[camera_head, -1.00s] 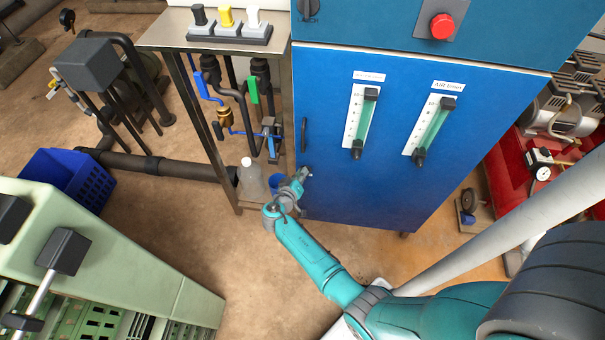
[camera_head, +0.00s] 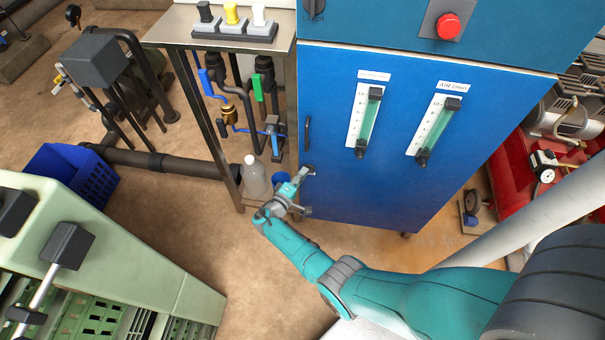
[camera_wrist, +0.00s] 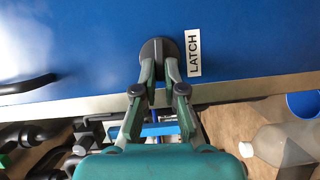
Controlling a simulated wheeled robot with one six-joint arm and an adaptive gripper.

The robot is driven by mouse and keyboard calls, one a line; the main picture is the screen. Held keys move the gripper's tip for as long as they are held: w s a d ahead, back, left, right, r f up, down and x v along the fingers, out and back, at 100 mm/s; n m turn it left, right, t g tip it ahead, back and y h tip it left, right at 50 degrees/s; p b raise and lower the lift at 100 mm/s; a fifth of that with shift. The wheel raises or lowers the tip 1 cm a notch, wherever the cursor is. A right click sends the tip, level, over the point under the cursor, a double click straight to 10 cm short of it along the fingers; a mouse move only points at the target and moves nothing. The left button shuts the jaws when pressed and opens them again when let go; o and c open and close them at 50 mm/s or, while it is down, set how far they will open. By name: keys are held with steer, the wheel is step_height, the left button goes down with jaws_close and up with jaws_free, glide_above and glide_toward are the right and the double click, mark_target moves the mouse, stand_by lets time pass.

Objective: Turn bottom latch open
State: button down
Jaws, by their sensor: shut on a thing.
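The bottom latch is a dark round knob (camera_wrist: 158,50) on the blue cabinet door, beside a white "LATCH" label (camera_wrist: 193,53) in the wrist view. My gripper (camera_wrist: 159,70) is shut on the latch, with one finger on each side of it. In the head view my gripper (camera_head: 305,172) is at the lower left edge of the blue cabinet (camera_head: 400,190). The latch is small and mostly hidden by my gripper there. I cannot tell the latch's turned angle, because the fingers cover its grip. The cabinet door looks closed.
A steel table (camera_head: 165,32) with pipes and valves stands left of the cabinet. A black door handle (camera_head: 307,133) is above the latch. A green machine (camera_head: 130,250) stands at lower left.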

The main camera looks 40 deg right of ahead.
steer(key=shift+f+n, duration=0.15)
steer(key=shift+n, duration=0.35)
steer(key=c, duration=1.3)
jaws_free()
steer(key=shift+o, duration=0.2)
steer(key=v, duration=1.2)
steer(key=shift+f, duration=0.25)
